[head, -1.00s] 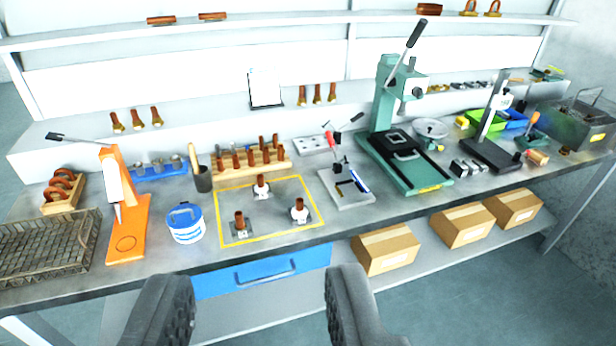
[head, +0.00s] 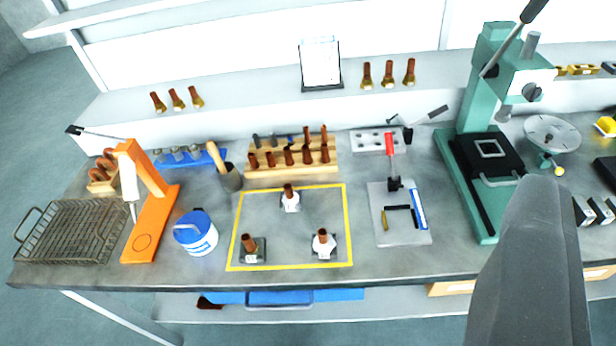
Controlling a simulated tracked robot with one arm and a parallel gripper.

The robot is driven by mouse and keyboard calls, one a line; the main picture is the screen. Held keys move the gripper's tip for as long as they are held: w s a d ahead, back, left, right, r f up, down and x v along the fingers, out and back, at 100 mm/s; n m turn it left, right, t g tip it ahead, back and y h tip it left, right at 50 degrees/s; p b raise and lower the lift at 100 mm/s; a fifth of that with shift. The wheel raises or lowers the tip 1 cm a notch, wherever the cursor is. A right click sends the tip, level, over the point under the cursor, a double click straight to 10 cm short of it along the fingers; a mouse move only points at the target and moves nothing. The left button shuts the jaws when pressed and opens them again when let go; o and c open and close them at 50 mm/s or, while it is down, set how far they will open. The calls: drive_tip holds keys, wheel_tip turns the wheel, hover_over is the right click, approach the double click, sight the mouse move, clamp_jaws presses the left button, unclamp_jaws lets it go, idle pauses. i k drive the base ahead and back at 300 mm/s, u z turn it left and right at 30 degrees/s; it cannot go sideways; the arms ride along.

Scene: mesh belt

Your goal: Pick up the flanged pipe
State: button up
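Three upright copper pipe stubs on flange-like bases stand inside the yellow outlined square (head: 347,225) on the bench. The left one (head: 249,244) sits on a dark square plate. The right one (head: 323,241) and the rear one (head: 290,196) have white collars on small plates. I cannot tell which of them is the flanged pipe. My gripper (head: 535,190) shows as one large dark finger at the lower right, well right of the square and apart from the pieces. A second finger cannot be made out, and nothing is seen held.
A blue-white tub (head: 196,234), orange stand (head: 150,222) and wire basket (head: 72,236) are left of the square. A wooden rack (head: 290,173) of copper pieces is behind. A grey fixture (head: 405,235) and green press (head: 487,220) stand right.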

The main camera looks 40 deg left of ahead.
sight(291, 200)
drive_tip(key=u, duration=0.4)
drive_tip(key=i, duration=0.8)
drive_tip(key=u, duration=0.65)
